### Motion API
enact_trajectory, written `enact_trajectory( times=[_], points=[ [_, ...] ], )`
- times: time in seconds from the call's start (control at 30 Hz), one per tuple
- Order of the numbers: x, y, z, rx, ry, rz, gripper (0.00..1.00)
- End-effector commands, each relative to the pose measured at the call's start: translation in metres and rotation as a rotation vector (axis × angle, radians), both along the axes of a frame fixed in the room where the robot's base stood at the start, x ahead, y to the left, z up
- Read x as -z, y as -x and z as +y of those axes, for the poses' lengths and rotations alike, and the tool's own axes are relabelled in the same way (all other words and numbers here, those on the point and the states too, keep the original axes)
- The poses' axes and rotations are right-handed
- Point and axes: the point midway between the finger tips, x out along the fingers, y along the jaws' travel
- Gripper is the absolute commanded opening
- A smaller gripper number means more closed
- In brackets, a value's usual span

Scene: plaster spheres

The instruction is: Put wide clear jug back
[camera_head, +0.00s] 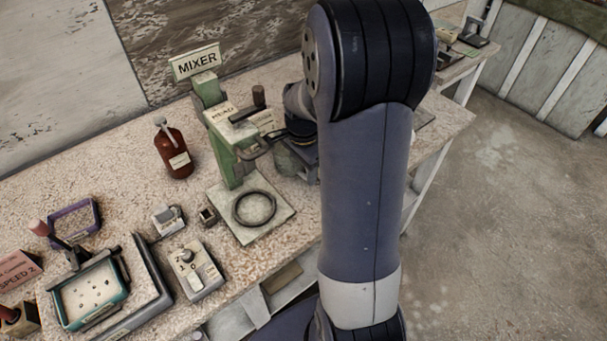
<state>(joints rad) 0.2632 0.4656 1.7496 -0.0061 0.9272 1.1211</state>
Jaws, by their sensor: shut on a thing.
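My gripper (303,154) shows only in part at the right of the green mixer, below my wrist; my own arm hides much of it. It is shut on a rounded, grey-green, see-through-looking thing (287,158), which seems to be the wide clear jug. The jug's outline and the fingertips are mostly hidden. The green mixer (226,140) stands upright with a "MIXER" sign on top and a "HEAD" label. Its pale base plate (276,222) carries a dark ring (254,208) with nothing standing in it.
A brown bottle (173,152) stands left of the mixer. A small switch box (189,271), a teal-rimmed tray (90,290) and a purple frame (74,220) lie front left. The speckled bench (120,165) has bare room around the bottle. Open floor (510,220) lies right.

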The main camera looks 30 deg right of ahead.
Motion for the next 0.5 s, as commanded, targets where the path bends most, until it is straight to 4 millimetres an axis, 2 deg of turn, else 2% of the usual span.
enact_trajectory(
  times=[0.2,0.5],
  points=[
    [0.027,0.001,0.0,0.0,0.0,0.003,0.05],
    [0.031,0.001,0.0,0.0,0.0,0.0,0.05]
  ],
)
